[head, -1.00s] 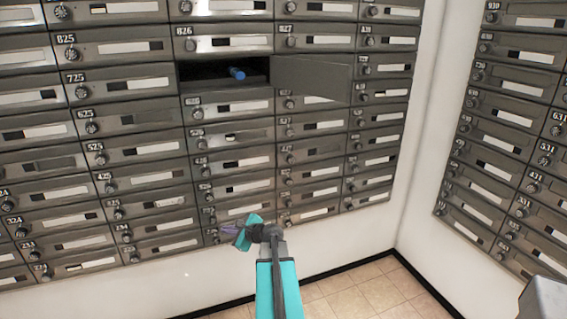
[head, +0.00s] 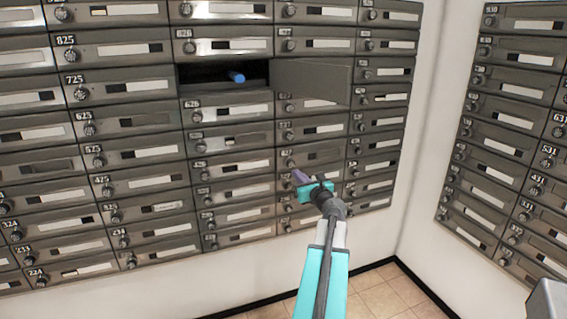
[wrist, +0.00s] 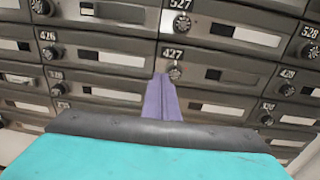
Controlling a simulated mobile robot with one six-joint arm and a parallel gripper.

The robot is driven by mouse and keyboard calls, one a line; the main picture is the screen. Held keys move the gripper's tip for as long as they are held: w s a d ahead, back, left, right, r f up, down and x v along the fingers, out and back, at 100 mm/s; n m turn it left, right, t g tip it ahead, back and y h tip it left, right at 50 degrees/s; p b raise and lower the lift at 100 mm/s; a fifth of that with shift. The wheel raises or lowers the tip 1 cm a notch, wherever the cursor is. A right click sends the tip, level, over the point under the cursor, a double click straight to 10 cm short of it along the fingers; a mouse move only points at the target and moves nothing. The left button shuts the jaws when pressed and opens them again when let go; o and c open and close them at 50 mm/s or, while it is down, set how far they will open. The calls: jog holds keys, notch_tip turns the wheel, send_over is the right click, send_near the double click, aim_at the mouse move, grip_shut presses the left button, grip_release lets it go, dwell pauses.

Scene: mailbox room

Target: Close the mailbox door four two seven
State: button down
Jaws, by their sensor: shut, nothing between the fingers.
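Mailbox door 427 (wrist: 225,76) is in the middle of the wrist view, with its number plate and round lock at its left end. It looks flush with its neighbours; I cannot tell if it is slightly ajar. My gripper (wrist: 162,80) has its purple fingers together and empty, pointing at the lock end of that door and overlapping it in the picture. Whether they touch it is unclear. In the head view, my gripper (head: 300,177) is in front of the lower rows of the right-hand columns.
A different door (head: 312,82), higher up, stands swung open to the right. Its dark compartment (head: 205,77) holds a blue cylinder (head: 237,77). A second bank of mailboxes (head: 505,140) is on the right wall. Tiled floor (head: 375,293) shows below.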

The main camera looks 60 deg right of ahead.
aim_at(279, 157)
jog(key=shift+p+x, duration=0.9)
jog(key=shift+x, duration=6.1)
jog(key=shift+x, duration=1.1)
jog(key=shift+w+a+r, duration=0.1)
jog(key=shift+w+r, duration=0.1)
jog(key=shift+r, duration=0.05)
